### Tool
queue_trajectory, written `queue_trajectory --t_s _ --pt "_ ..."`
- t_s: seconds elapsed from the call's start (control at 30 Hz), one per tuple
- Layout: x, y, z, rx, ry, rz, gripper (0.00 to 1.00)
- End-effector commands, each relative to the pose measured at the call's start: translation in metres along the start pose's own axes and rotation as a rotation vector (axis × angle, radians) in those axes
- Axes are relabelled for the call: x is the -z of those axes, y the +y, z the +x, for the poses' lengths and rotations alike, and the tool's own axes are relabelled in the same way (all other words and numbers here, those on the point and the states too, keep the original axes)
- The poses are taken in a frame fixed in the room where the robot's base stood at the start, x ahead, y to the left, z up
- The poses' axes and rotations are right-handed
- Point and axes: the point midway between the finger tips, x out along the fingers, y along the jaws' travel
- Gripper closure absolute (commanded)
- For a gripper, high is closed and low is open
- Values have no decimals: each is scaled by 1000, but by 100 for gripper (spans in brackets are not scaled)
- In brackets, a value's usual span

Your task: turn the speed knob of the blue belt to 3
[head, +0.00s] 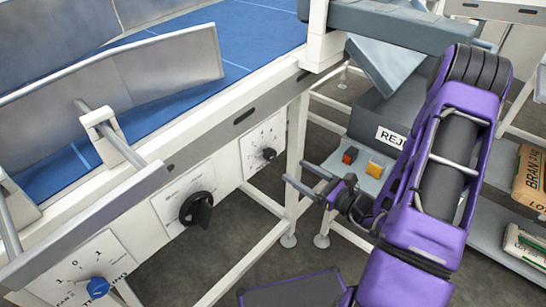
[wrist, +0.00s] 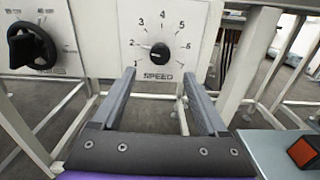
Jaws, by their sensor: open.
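The speed knob (head: 269,154) is a small black knob on a white plate on the side of the blue belt (head: 215,45). In the wrist view the knob (wrist: 160,50) sits above the word SPEED, with marks 1 to 6 around it. It seems to point left, near 2, but its pointer is small and hard to read. My gripper (head: 295,171) is open and empty, to the right of and slightly below the knob in the head view. In the wrist view its fingertips (wrist: 158,72) point toward the dial, apart from the knob, which appears between and just above them.
A larger black knob (head: 197,210) and a blue knob (head: 97,287) are on the same frame, to the left. White frame legs (head: 297,150) stand close by.

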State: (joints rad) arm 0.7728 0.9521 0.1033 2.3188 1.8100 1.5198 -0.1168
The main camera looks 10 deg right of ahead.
Motion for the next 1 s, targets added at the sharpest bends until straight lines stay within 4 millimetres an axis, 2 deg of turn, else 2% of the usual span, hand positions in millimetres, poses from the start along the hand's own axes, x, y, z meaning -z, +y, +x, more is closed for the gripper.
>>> queue_trajectory --t_s 0.03,0.2,0.43,0.6,0.87,0.9,1.0 --pt "0 2 12 -5 -1 -1 24" --pt "0 1 49 -5 0 -2 24" --pt "0 0 85 -3 0 -2 24" --pt "0 0 96 -1 1 -1 24" --pt "0 0 97 0 2 -1 24" --pt "0 0 97 0 1 -1 26" --pt "0 0 97 0 1 -1 44"
